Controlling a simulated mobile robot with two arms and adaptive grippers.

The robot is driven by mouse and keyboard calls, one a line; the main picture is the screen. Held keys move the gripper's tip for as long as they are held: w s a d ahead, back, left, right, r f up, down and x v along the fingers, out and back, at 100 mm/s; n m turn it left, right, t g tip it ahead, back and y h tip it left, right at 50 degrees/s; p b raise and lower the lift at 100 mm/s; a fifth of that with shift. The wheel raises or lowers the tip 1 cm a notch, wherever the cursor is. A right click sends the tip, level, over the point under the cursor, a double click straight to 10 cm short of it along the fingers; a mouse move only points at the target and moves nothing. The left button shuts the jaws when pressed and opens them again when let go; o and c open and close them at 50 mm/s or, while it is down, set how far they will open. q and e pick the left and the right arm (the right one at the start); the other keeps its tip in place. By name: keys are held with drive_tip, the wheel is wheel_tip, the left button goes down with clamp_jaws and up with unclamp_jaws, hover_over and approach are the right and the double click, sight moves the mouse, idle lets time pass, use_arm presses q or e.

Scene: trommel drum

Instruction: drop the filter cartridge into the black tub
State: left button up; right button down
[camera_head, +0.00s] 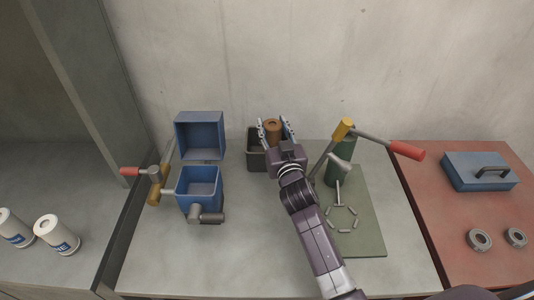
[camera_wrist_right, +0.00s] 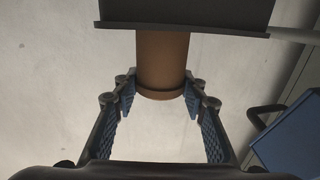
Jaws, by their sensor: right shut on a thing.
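The filter cartridge, a brown cylinder (camera_head: 272,126) with a hole in its top, is held upright between the two fingers of my right gripper (camera_head: 275,130). My right gripper is shut on the cartridge, and the wrist view shows a finger on each side of the brown cylinder (camera_wrist_right: 162,62). The black tub (camera_head: 256,160) stands at the back middle of the bench, partly hidden by my gripper. In the wrist view the dark tub (camera_wrist_right: 188,12) covers the cartridge's far end. I cannot tell how deep it reaches in. My left gripper is not in view.
A blue cranked drum machine (camera_head: 200,185) stands left of the tub. A green mat (camera_head: 368,225) with a dark green cylinder (camera_head: 341,160) and a red-handled lever (camera_head: 405,150) lies right. A blue toolbox (camera_head: 480,172) and grey rings sit on the red surface.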

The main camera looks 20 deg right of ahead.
drive_tip(key=c, duration=1.1)
unclamp_jaws()
drive_tip(key=shift+r, duration=0.1)
drive_tip(key=shift+c, duration=0.2)
drive_tip(key=s, duration=1.2)
drive_tip(key=shift+a, duration=0.35)
